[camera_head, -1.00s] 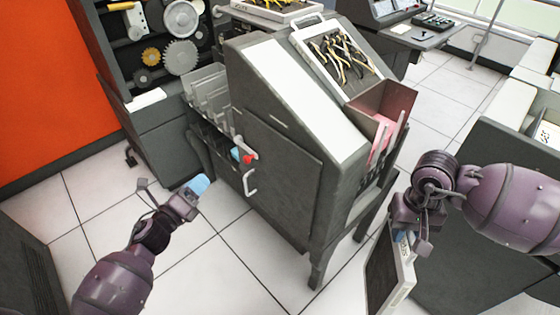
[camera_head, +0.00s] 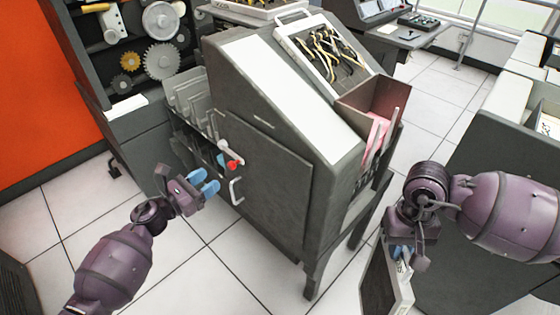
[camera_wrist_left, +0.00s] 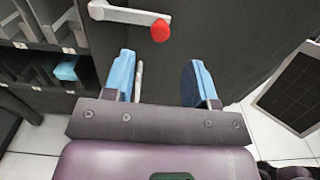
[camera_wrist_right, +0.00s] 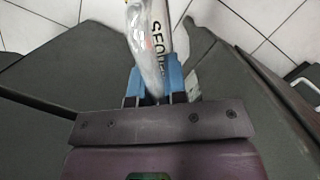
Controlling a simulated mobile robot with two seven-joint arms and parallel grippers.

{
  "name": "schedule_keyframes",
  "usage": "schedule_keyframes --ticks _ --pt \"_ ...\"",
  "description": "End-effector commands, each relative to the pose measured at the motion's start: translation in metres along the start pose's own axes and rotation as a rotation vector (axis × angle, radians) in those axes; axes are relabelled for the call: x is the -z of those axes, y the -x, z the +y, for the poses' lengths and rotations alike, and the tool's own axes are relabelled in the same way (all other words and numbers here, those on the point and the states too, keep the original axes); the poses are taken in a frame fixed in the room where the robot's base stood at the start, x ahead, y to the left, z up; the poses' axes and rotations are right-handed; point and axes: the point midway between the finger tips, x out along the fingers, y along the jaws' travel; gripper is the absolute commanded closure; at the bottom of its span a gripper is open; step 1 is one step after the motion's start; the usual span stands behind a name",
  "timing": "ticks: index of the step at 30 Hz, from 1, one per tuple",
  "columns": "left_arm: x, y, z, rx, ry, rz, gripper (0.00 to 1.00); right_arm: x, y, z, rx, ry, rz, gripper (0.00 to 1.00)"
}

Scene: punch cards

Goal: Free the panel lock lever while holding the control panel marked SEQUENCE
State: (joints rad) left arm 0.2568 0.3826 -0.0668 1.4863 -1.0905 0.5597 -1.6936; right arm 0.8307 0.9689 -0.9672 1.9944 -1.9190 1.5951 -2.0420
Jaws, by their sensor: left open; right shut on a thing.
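The panel lock lever (camera_head: 231,153) is a pale arm with a red knob on the dark grey cabinet's left side. In the left wrist view the lever (camera_wrist_left: 125,14) ends in the red knob (camera_wrist_left: 160,30), just beyond my fingertips. My left gripper (camera_head: 209,182) is open and empty, with blue fingers spread, left of and slightly below the lever and apart from it. My right gripper (camera_head: 400,252) is shut on the control panel (camera_head: 382,283) and holds it low at the right.
The cabinet (camera_head: 265,175) has a white handle (camera_head: 236,191) below the lever and card racks (camera_head: 190,98) behind it. A tray of pliers (camera_head: 325,50) lies on top. A grey counter (camera_head: 490,190) stands at right. Tiled floor is clear in front.

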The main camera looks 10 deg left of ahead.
Motion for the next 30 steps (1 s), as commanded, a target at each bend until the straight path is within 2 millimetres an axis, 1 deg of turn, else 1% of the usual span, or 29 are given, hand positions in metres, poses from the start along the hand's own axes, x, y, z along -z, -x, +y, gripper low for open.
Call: schedule_keyframes --ticks 1,6,15,22,30 --pt "-0.002 -0.009 0.0 0.001 0.0 -0.003 0.48 0.001 0.003 -0.001 0.002 0.001 0.003 1.0" --pt "-0.002 -0.032 -0.001 0.002 0.002 -0.003 0.48 0.001 0.001 -0.001 0.002 0.001 0.002 1.0" --pt "0.0 -0.069 0.0 0.0 0.002 -0.001 0.48 0.001 -0.003 -0.001 0.002 0.001 -0.004 1.0" --pt "-0.001 -0.085 -0.001 0.0 0.002 -0.001 0.48 0.001 -0.005 -0.001 0.002 0.001 -0.006 1.0" --pt "-0.001 -0.088 -0.001 0.0 0.002 -0.002 0.48 0.001 -0.005 -0.001 0.002 0.001 -0.007 1.0"
